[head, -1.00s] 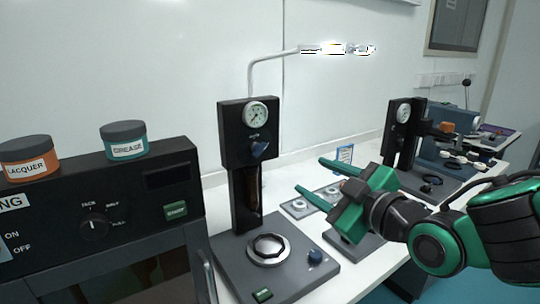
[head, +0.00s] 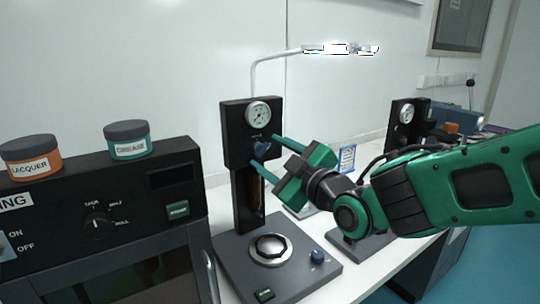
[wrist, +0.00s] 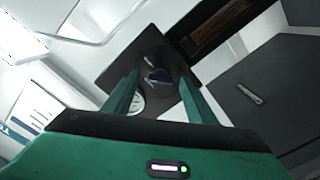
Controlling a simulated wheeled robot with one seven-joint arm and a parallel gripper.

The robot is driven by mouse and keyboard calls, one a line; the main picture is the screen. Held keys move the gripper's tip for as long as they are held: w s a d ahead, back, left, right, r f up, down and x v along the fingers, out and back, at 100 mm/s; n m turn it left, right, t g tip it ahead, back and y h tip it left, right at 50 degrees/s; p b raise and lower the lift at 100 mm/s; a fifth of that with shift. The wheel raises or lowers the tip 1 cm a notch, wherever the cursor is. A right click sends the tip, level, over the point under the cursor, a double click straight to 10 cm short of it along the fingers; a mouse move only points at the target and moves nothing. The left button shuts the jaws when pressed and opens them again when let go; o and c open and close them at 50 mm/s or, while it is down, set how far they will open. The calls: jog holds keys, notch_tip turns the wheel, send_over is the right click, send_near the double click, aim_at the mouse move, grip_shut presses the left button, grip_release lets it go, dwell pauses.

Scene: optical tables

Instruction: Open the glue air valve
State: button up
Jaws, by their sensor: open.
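The glue air valve is a dark blue lever knob (head: 262,148) on the front of the black head of a press-like stand (head: 236,150), just below a round white gauge (head: 258,113). My gripper (head: 263,150) is open, with its two green fingers pointing at the knob, one above and one below it in the head view. In the wrist view the knob (wrist: 158,76) shows beyond and between the two fingertips (wrist: 158,90). I cannot tell whether the fingers touch it. The gauge is partly hidden by a finger in the wrist view.
The stand's grey base (head: 300,255) carries a round silver-rimmed plate (head: 270,248) and a blue knob (head: 317,256). An oven-like black unit (head: 150,215) with two jars stands at left. A second gauge stand (head: 404,125) is behind my arm at right.

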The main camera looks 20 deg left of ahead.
jog(key=shift+w+a, duration=0.3)
jog(key=c, duration=1.1)
